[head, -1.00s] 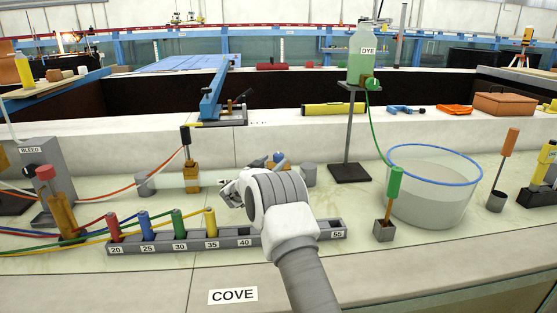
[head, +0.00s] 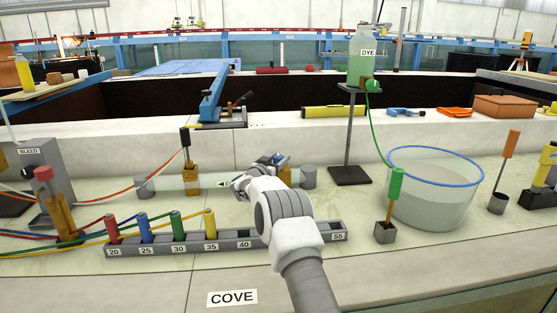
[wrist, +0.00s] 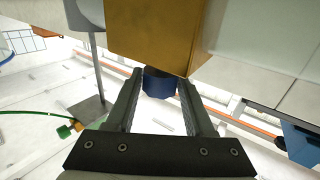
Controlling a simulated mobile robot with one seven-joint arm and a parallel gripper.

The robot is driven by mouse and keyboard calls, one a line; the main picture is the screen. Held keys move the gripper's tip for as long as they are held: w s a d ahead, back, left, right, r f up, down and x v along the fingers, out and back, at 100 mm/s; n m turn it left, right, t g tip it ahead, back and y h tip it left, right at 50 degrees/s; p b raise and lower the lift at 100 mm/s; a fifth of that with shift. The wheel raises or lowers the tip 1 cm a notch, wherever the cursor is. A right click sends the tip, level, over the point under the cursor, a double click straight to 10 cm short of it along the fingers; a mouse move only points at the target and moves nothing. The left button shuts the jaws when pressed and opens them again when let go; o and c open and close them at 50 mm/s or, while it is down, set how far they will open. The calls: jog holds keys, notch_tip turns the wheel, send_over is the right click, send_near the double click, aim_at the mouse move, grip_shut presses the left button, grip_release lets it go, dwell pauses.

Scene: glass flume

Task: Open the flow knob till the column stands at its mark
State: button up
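A pale clear tube (head: 212,181) lies along the bench between two grey end caps. A brass block (head: 191,178) sits at its left part and another brass block (head: 290,175) at its right part, mostly behind my gripper (head: 267,163). The blue knob (head: 280,158) is at the right block, partly hidden by my fingers. In the wrist view the blue knob (wrist: 159,84) sits under the brass block (wrist: 155,35), between my fingertips. The fingers look apart, one on each side with slim gaps. A small tag with a black arrow (head: 224,184) is at the tube. I cannot make out a column level.
A grey rack (head: 180,247) with coloured plugs and numbers lies in front. A DYE bottle (head: 364,55) stands on a stand (head: 349,173) behind right. A clear basin (head: 432,195) and a green-handled tool (head: 394,190) are to the right. A BLEED box (head: 42,168) is at left.

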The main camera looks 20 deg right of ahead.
grip_shut()
